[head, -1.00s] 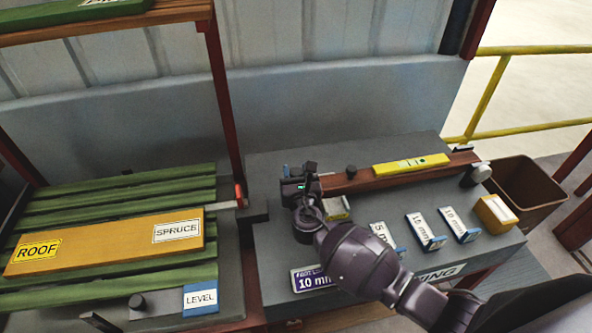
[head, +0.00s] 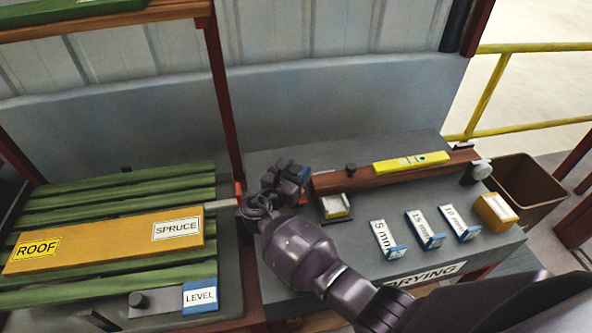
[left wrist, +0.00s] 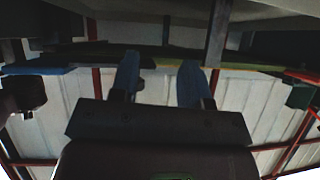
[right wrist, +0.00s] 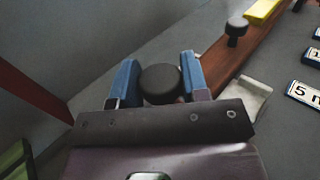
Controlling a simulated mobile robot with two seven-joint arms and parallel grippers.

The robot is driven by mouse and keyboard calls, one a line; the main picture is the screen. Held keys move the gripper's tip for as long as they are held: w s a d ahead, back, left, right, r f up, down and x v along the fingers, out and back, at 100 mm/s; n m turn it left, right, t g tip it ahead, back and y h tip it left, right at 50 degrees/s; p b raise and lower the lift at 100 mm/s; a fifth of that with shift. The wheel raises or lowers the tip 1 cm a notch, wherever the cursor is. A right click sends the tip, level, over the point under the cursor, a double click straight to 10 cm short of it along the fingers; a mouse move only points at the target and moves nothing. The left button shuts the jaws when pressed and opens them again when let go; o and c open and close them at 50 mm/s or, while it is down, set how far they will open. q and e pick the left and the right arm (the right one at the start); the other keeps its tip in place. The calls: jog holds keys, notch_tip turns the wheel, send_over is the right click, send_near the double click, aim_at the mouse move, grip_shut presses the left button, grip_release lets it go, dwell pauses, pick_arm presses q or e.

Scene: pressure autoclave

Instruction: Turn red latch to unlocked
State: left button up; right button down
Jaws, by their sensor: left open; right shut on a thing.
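A small red part (head: 238,188), possibly the red latch, shows at the right end of a grey bar (head: 221,204) beside the upright post, partly hidden by my right gripper. Whether it is locked cannot be told. My right gripper (head: 290,168) is just right of it, at the left end of the brown wooden rail (head: 350,182). In the right wrist view its blue fingers are shut on a dark round knob (right wrist: 160,83). My left gripper is outside the head view. In the left wrist view its blue fingers (left wrist: 158,82) are apart, with nothing between them.
A yellow level (head: 411,161) and a black knob (head: 351,170) are on the rail. Several labelled blocks (head: 384,238) stand on the grey bench (head: 350,260). An orange ROOF SPRUCE board (head: 105,238) lies on green slats at left. A brown bin (head: 527,188) stands right.

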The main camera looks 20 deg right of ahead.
pick_arm(q)
jog(key=shift+s+f, duration=0.15)
jog(key=shift+s, duration=0.1)
pick_arm(e)
jog(key=c, duration=0.7)
grip_release()
jog(key=shift+o, duration=0.2)
pick_arm(q)
jog(key=shift+w+a+r, duration=0.15)
jog(key=shift+r, duration=0.05)
